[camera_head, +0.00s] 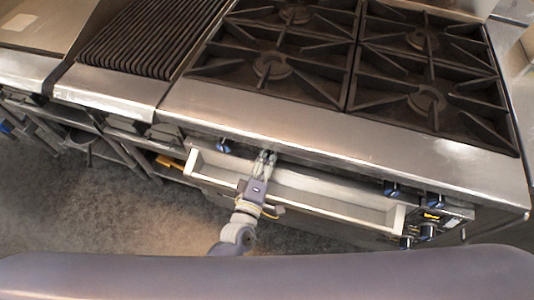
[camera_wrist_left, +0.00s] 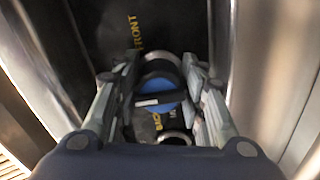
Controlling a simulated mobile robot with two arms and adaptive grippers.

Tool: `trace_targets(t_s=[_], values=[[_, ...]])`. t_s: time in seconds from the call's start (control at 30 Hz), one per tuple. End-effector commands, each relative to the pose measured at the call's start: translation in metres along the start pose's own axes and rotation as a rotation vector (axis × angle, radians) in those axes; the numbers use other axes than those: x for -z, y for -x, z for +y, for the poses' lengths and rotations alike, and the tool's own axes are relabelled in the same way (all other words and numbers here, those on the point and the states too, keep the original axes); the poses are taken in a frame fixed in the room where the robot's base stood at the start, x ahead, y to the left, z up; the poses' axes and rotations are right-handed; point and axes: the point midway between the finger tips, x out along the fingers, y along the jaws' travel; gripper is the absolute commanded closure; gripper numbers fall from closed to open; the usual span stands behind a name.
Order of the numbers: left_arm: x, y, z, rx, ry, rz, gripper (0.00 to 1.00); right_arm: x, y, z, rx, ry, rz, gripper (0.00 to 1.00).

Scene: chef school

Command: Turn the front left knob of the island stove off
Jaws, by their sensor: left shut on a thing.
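The island stove (camera_head: 330,135) fills the upper right of the head view, with black burner grates on top and blue knobs along its front. My left gripper (camera_head: 266,157) reaches to the stove front, just above a pale trough-like ledge. In the left wrist view, the left gripper (camera_wrist_left: 160,95) has its fingers on both sides of a blue knob (camera_wrist_left: 158,92) with a white mark, and is shut on it. Yellow lettering reading "FRONT" (camera_wrist_left: 134,32) is on the dark panel beside it. In the head view the gripped knob is hidden by the fingers. My right gripper is not in view.
Another blue knob (camera_head: 222,145) is left of my gripper. Several knobs, one of them here (camera_head: 393,188), are at the right. The ledge (camera_head: 340,205) runs below the stove front. A ribbed grill (camera_head: 140,40) is at the left. The floor (camera_head: 100,200) at left is open.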

Motion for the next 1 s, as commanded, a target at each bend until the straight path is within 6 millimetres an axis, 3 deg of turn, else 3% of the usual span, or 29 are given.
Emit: trace_targets(t_s=[0.57,0.6,0.7,1.0], values=[[-0.0004,0.0003,-0.0012,0.002,-0.038,-0.001,0.86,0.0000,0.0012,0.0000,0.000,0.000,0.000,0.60],[-0.0003,0.0003,-0.0012,0.002,-0.038,-0.001,0.60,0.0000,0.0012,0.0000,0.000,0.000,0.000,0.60],[-0.0003,0.0003,-0.0011,0.002,-0.037,-0.001,0.42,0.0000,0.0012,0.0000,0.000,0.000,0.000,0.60],[-0.0001,0.0005,-0.0007,0.001,-0.035,0.000,0.42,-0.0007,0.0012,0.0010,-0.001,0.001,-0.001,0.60]])
